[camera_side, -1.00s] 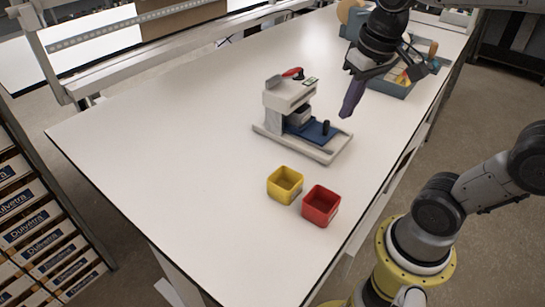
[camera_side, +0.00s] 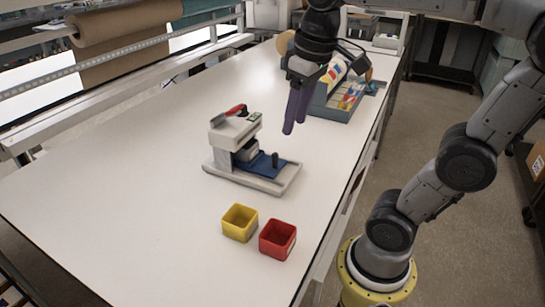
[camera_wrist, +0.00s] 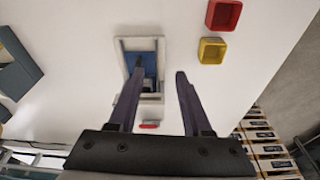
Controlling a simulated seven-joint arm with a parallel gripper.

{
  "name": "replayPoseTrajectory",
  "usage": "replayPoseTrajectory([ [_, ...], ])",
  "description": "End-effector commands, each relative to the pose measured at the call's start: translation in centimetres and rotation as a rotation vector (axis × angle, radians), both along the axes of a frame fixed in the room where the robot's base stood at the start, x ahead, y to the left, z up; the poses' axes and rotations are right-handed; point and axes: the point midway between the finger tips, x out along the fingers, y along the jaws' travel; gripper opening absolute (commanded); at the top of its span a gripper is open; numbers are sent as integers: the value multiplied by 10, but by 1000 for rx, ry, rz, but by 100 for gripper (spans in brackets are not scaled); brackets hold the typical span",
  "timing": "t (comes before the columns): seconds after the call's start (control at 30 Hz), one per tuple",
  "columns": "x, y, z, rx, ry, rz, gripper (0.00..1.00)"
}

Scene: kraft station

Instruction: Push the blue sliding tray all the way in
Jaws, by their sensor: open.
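The blue sliding tray (camera_side: 267,167) lies on the pale base (camera_side: 286,184) of a small white press-like station (camera_side: 233,130) and sticks out from under its body. A short dark upright knob (camera_side: 275,159) stands on the tray. My gripper (camera_side: 290,130) has purple fingers pointing down and hangs above and just behind the tray, apart from it. In the wrist view, the two fingers (camera_wrist: 160,74) are spread with nothing between them. The blue tray (camera_wrist: 151,58) shows there beyond the left fingertip, partly hidden.
A yellow bin (camera_side: 240,223) and a red bin (camera_side: 278,239) stand in front of the station. A grey-blue tray of coloured items (camera_side: 338,108) lies behind my gripper. A red lever (camera_side: 236,110) tops the station. The white table (camera_side: 120,190) is clear on the left.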

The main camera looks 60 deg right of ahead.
Motion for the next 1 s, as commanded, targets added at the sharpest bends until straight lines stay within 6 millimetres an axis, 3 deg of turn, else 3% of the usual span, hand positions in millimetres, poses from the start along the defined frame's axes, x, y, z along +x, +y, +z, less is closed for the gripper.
replayPoseTrajectory([
  [0.1,32,-19,6,13,85,-58,49],
  [0.33,69,-49,-4,32,167,-132,49],
  [0.67,72,-57,-32,40,199,-155,49],
  [1.0,71,-56,-98,40,200,-154,49],
])
